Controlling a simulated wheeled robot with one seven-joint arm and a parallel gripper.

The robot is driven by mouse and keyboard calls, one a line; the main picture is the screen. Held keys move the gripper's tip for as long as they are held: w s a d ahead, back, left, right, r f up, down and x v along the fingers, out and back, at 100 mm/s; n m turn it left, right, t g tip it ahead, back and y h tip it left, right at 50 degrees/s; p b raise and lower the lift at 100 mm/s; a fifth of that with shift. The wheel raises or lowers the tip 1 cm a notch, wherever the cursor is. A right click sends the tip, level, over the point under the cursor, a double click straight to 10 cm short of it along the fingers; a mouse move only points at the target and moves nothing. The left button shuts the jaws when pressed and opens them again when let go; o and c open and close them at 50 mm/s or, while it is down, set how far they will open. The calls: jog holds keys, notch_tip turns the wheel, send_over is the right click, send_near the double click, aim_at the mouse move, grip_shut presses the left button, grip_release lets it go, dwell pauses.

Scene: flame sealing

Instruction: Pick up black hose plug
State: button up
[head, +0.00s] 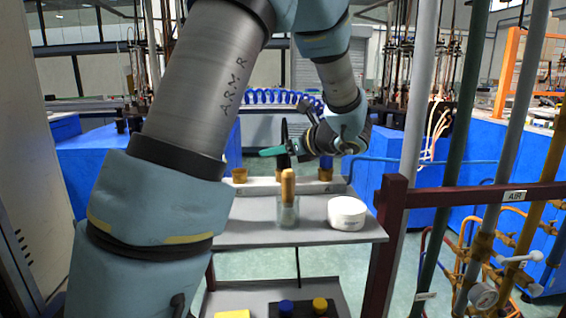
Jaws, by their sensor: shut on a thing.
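My gripper (287,148) is seen from behind at the end of my arm, above the back of the small grey shelf. Its teal finger part points left. It is shut on a dark upright piece that looks like the black hose plug (284,129). The lower end of the plug is close to the white rail (262,187) at the shelf's back edge. I cannot tell whether it still touches the rail, since the gripper and a wooden handle hide that spot.
A glass beaker (288,213) with a wooden-handled brush (288,187) and a white round container (347,213) stand on the shelf. A dark red post (388,235) and pipes stand right.

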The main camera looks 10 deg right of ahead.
grip_shut()
jog(key=shift+r, duration=0.1)
